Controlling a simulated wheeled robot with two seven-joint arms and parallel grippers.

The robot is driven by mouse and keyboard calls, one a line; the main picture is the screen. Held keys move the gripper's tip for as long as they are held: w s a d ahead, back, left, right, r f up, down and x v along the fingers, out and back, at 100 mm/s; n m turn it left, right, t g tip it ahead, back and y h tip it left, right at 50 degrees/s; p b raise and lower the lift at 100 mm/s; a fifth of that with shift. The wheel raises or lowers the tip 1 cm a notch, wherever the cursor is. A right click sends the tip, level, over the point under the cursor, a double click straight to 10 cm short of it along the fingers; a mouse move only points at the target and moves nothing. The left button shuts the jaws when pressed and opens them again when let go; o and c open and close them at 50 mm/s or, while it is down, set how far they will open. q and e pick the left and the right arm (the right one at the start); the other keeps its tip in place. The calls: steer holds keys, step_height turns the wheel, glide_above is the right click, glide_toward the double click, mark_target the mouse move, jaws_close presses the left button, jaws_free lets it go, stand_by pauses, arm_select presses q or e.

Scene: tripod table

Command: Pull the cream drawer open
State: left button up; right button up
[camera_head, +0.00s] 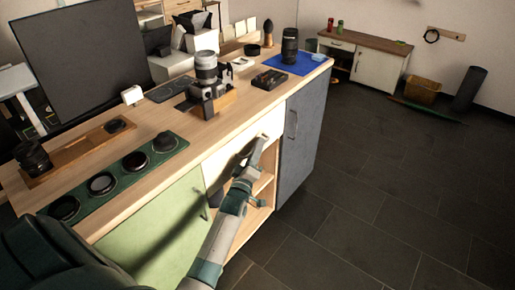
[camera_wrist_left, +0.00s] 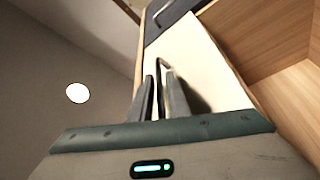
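The cream drawer (camera_head: 228,160) is under the wooden counter, between the green door and the grey-blue door. Its front looks about flush with the cabinet. My left gripper (camera_head: 261,140) reaches up to it from below and covers part of it. In the left wrist view the cream drawer front (camera_wrist_left: 207,70) fills the upper middle. The dark handle (camera_wrist_left: 162,66) runs between the two close-set fingers of my left gripper (camera_wrist_left: 158,92). The fingers look shut on the handle, though the contact is partly hidden. My right gripper is not in view.
An open wooden shelf (camera_head: 263,188) lies below the drawer. The green door (camera_head: 150,238) is left and the grey-blue door (camera_head: 303,140) right. A camera (camera_head: 207,88), lens caps and other gear stand on the counter (camera_head: 235,125).

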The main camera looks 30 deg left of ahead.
arm_select(q)
jaws_close()
steer(key=shift+f, duration=0.1)
stand_by(1.2)
